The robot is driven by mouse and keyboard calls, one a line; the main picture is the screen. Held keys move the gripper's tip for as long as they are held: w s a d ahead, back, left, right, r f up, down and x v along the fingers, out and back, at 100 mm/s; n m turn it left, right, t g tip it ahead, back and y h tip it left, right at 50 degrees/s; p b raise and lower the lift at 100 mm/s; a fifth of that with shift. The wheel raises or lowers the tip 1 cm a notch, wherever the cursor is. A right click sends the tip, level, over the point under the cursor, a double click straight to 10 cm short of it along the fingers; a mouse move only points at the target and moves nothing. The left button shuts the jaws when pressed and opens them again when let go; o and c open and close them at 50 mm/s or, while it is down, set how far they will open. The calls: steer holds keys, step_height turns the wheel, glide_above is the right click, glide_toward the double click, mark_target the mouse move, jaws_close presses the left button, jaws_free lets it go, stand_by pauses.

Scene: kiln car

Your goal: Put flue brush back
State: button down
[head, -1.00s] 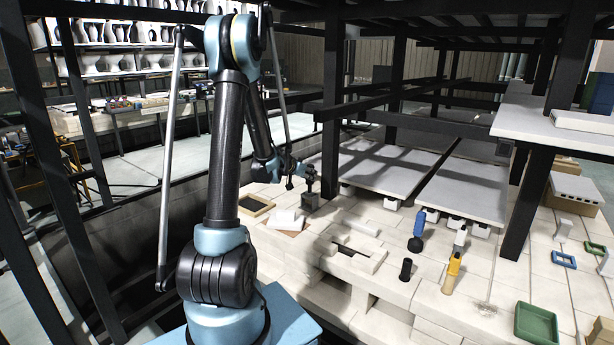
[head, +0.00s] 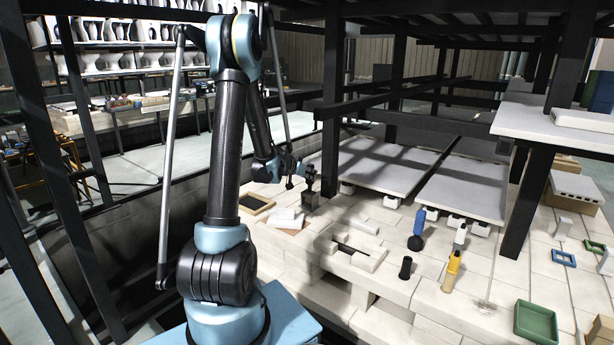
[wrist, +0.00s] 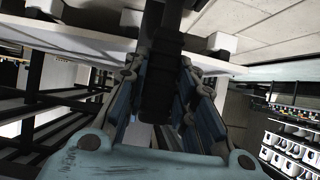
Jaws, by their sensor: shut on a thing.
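A dark thing, taken to be the flue brush, is held in my gripper (wrist: 163,75); its black handle (wrist: 162,95) runs between the blue-lined fingers in the wrist view. My gripper shows small in the head view (head: 307,173), low over the pale brick deck beside a black post. A small dark block-like holder (head: 311,199) stands right below it. The brush's far end is hidden, and I cannot tell whether it is inside the holder or just above it.
Black posts (head: 331,125) and grey slabs (head: 371,163) hem in the space behind.

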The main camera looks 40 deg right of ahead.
steer(key=shift+f, duration=0.75)
steer(key=c, duration=1.2)
jaws_free()
steer(key=shift+c, duration=0.2)
steer(key=shift+a, duration=0.15)
steer(key=v, duration=0.7)
steer(key=shift+a+r, duration=0.15)
steer(key=shift+r, duration=0.05)
stand_by(0.6)
steer(key=shift+s+a, duration=0.15)
steer(key=shift+s, duration=0.05)
steer(key=v, duration=1.2)
stand_by(0.4)
stand_by(0.7)
